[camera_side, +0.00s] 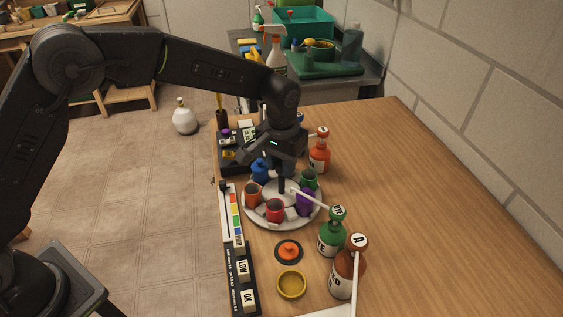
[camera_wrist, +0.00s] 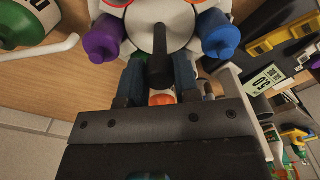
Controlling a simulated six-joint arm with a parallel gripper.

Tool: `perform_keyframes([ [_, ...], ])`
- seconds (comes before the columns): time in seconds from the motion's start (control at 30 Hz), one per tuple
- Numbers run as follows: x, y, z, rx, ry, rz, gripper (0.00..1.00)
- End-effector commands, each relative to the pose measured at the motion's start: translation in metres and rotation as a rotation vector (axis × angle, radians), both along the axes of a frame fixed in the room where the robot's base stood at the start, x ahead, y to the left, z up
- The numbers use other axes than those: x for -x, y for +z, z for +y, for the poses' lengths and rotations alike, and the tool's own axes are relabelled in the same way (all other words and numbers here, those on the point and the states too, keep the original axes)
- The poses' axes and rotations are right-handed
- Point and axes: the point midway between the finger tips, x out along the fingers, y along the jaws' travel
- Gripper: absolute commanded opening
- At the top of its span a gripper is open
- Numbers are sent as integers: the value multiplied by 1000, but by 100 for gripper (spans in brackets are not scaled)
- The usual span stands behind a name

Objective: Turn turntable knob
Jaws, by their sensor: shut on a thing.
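The white round turntable (camera_side: 262,222) lies on the wooden table, with orange (camera_side: 253,195), red (camera_side: 274,210), purple (camera_side: 304,203), green (camera_side: 309,179) and blue (camera_side: 259,168) cups around its edge. Its dark knob (camera_wrist: 159,45) stands upright at the centre and also shows in the side view (camera_side: 282,187). My gripper (camera_wrist: 160,68) is at the knob, one finger on each side, shut on it. It comes down from above in the side view (camera_side: 281,174). The purple and blue cups flank the fingers in the wrist view. The exact finger contact is partly hidden.
Green (camera_side: 331,237), brown (camera_side: 346,270) and orange (camera_side: 319,155) bottles stand close to the right of the turntable. A black labelled strip (camera_side: 240,275) runs along the left table edge. A yellow dish (camera_side: 291,284) lies in front. The right of the table is clear.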

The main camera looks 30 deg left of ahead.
Motion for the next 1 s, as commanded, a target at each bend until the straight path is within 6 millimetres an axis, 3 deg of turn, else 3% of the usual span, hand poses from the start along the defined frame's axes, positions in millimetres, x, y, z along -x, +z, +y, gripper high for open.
perform_keyframes([
  [0.5,-1,1,0,2,356,-4,6],
  [1.0,-1,1,0,2,430,-4,6],
])
